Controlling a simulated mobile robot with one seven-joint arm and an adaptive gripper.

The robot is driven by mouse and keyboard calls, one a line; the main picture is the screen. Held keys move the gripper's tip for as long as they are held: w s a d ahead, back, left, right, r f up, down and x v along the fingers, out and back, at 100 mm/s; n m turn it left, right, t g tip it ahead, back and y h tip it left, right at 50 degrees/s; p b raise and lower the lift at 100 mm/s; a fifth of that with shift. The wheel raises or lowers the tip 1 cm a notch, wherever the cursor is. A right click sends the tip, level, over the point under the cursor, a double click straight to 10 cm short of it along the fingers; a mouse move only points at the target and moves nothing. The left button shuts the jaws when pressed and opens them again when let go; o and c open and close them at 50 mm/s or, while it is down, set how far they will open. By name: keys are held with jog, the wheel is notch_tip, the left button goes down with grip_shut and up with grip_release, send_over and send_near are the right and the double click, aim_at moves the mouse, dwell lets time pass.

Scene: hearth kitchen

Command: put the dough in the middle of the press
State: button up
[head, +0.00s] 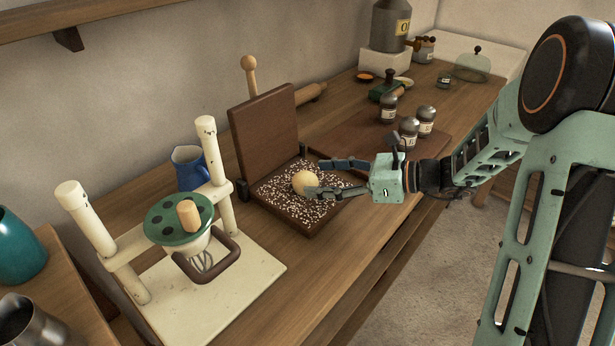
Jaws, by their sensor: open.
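The dough (302,183) is a pale, round ball on the speckled lower plate of the press (310,223), near the middle of that plate. The press is dark wood, and its lid (264,132) stands raised at the back. My gripper (314,178) reaches in from the right, low over the plate, with its fingers open. The fingertips are close to the right side of the dough, one behind and one in front. I cannot tell whether they touch it.
A cream stand with a green disc (178,217) is at the front left, with a blue jug (188,168) behind it. Several shakers (408,132) stand on a dark board to the right. A rolling pin (311,93) lies behind the press. The counter's front edge is clear.

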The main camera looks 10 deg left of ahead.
jog(key=v, duration=0.7)
jog(key=shift+d+r+p, duration=0.1)
jog(key=shift+d+p, duration=0.15)
jog(key=shift+p, duration=0.05)
jog(key=shift+s, duration=0.1)
